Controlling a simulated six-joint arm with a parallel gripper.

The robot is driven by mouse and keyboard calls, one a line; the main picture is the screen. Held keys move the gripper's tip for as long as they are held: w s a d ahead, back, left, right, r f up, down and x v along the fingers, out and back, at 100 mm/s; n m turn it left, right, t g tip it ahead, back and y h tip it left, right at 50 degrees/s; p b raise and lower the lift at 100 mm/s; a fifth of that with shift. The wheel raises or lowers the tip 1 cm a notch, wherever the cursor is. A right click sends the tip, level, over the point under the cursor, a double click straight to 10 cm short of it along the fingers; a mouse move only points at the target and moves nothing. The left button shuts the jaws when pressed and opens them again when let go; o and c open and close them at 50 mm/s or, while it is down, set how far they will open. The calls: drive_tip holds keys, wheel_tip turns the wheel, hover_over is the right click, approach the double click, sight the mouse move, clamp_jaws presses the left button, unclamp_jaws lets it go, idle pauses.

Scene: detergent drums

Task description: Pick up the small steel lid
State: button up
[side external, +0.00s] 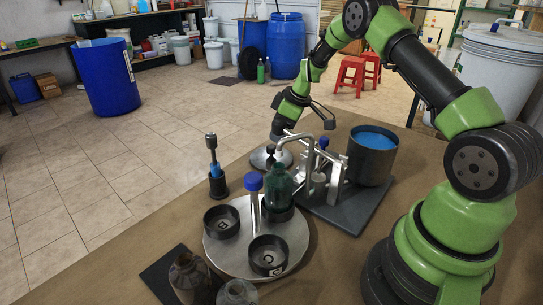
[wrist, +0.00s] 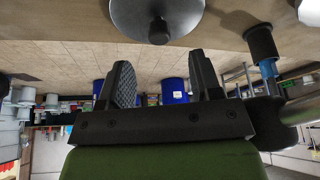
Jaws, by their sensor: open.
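The small steel lid (side external: 260,159) is a round grey disc with a dark knob, lying on the brown table near its far edge in the side external view. In the wrist view the lid (wrist: 180,12) shows at the top edge, partly cut off, with its knob pointing toward the fingers. My gripper (side external: 276,134) is just above and behind the lid in the side view. In the wrist view my gripper (wrist: 160,68) has its two dark fingers spread, with nothing between them. The knob is ahead of the fingertips and apart from them.
A steel turntable (side external: 222,246) with black cup holders and a green bottle (side external: 278,186) stands in front. A pot of blue liquid (side external: 372,157) and a metal frame stand right of the lid. A blue-banded black tool (side external: 216,175) stands to the left.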

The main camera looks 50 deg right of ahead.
sight(272, 146)
drive_tip(key=x, duration=0.5)
drive_tip(key=shift+w+f, duration=0.2)
drive_tip(key=shift+f, duration=0.15)
drive_tip(key=c, duration=1)
